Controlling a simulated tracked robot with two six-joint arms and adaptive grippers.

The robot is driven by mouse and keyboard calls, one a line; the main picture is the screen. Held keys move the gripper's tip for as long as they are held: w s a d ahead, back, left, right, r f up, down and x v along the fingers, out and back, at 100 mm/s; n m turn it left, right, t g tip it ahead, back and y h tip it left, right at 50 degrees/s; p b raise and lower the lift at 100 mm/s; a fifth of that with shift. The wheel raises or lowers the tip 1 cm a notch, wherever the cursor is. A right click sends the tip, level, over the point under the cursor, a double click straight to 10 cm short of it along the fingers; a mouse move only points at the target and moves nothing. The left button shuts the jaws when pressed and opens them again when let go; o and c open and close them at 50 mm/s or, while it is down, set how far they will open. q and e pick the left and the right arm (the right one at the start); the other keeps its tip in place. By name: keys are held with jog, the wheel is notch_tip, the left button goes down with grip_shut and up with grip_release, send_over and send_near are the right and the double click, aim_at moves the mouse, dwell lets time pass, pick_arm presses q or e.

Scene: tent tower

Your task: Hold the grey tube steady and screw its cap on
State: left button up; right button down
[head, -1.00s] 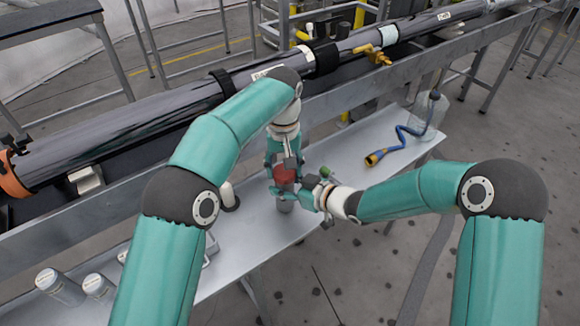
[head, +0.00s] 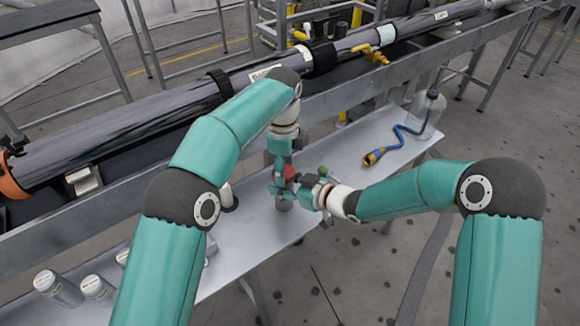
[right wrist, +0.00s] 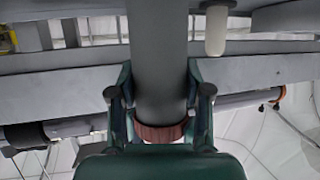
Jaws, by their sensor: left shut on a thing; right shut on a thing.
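The grey tube (right wrist: 158,60) stands between the fingers of my right gripper (right wrist: 160,105) in the right wrist view, which looks upside down. The tube's lower end (head: 284,205) shows near the table in the head view. The red cap (head: 290,172) is at the tube's upper end, and its ribbed rim shows in the right wrist view (right wrist: 160,132). My left gripper (head: 283,180) reaches down from above and is shut on the cap. My right gripper (head: 312,192) comes from the right, shut on the tube.
A narrow grey table (head: 245,240) lies below. Grey containers (head: 58,287) stand at its left end. A blue hose with a yellow end (head: 374,156) and a clear bottle (head: 427,112) are at the right. A long dark pipe (head: 130,130) runs behind.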

pick_arm(q)
jog(key=shift+w+r, duration=0.1)
jog(key=shift+w, duration=0.1)
jog(key=o, duration=0.8)
jog(key=shift+o, duration=0.3)
jog(key=shift+s, duration=0.1)
jog(key=shift+s+r, duration=0.1)
jog(key=shift+r, duration=2.1)
